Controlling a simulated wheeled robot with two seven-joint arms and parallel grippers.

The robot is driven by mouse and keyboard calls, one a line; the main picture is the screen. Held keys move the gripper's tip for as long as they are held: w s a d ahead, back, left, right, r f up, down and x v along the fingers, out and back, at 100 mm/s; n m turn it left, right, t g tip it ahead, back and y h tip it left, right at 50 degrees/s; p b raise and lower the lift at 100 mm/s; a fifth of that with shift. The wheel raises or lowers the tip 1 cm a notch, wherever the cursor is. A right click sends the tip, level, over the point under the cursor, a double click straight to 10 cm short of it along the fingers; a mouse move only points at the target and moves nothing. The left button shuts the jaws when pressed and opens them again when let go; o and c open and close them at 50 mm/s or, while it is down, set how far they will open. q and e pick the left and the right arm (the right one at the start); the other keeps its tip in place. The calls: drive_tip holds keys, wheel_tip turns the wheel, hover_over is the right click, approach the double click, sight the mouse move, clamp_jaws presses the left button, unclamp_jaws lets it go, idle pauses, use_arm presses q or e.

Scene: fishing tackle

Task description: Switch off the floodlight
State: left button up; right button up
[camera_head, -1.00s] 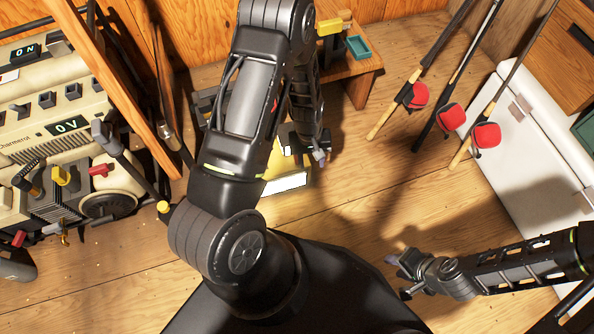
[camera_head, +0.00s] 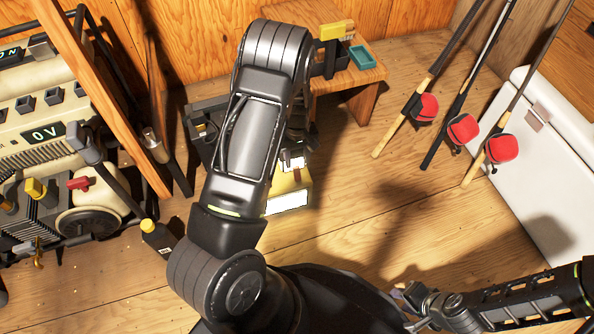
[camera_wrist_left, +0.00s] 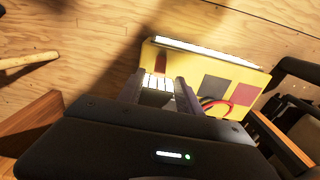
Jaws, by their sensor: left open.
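The floodlight is a yellow box (camera_head: 288,190) with a lit white panel, on the floor below the wooden bench in the head view. In the left wrist view the floodlight (camera_wrist_left: 231,88) shows its bright strip on top, grey and dark red patches, and a red cable. My left gripper (camera_head: 293,160) is over its back edge, partly hidden by my arm. In the left wrist view the left gripper (camera_wrist_left: 160,88) is open, with a dark red piece and a white ribbed piece showing between its fingers. Contact cannot be told. My right gripper (camera_head: 408,305) is low at the right, far from the floodlight.
A cream generator (camera_head: 70,160) stands at the left beside a leaning wooden post (camera_head: 100,95). A dark bottle (camera_head: 157,238) is near it. The bench (camera_head: 345,82) is behind. Several rods (camera_head: 460,110) lean right by a white chest (camera_head: 535,160). Floor right of the floodlight is clear.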

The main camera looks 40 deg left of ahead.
sight(297, 170)
use_arm(q)
wheel_tip(297, 170, down, 7)
drive_tip(key=b, duration=0.2)
drive_tip(key=shift+r+b, duration=0.1)
drive_tip(key=shift+b, duration=0.3)
drive_tip(key=shift+c, duration=0.5)
clamp_jaws()
